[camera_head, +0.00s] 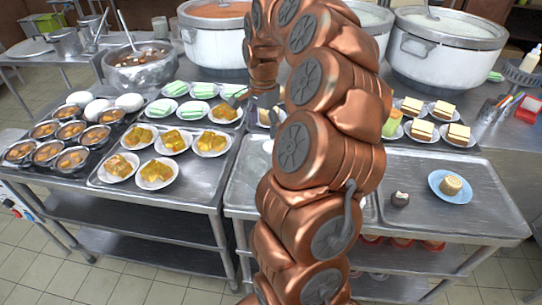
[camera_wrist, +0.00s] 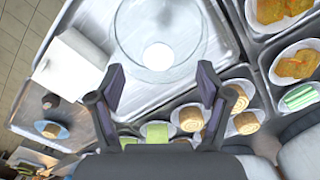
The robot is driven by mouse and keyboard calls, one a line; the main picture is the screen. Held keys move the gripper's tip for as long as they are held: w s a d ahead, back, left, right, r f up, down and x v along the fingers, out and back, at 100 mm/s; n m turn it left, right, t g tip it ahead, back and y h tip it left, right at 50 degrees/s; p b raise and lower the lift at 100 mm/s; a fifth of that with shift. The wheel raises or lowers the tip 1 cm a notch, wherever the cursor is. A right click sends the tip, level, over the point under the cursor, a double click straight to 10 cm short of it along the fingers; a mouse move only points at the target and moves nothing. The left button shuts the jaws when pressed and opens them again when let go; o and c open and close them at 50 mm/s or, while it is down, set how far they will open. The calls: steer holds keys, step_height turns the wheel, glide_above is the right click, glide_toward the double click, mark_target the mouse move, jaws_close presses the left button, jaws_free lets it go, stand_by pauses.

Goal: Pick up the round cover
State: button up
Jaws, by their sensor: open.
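The round cover (camera_wrist: 158,30) looks like a clear glass dome with a white round knob (camera_wrist: 158,56). It stands on a steel tray in the upper middle of the wrist view. My gripper (camera_wrist: 160,88) is open, its two dark fingers apart on either side of the knob's line, just below the knob in the picture. Nothing is between the fingers. In the head view my arm hides most of the cover, and only part of my gripper (camera_head: 262,98) shows beside the arm.
Plates of rolls (camera_wrist: 191,118) and green cakes (camera_wrist: 157,133) lie near the fingertips. A white block (camera_wrist: 68,65) stands left of the cover. Large stockpots (camera_head: 446,50) line the back.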

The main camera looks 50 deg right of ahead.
mark_target(271, 146)
steer(key=d, duration=0.1)
steer(key=d+m, duration=0.1)
steer(key=shift+s+d+f, duration=0.2)
steer(key=shift+d+f, duration=0.15)
steer(key=shift+f, duration=0.05)
steer(key=shift+d+f, duration=0.15)
steer(key=shift+f, duration=0.1)
steer(key=shift+a+f+p, duration=0.2)
steer(key=shift+f+p, duration=1.4)
steer(key=shift+f, duration=2.05)
jaws_close()
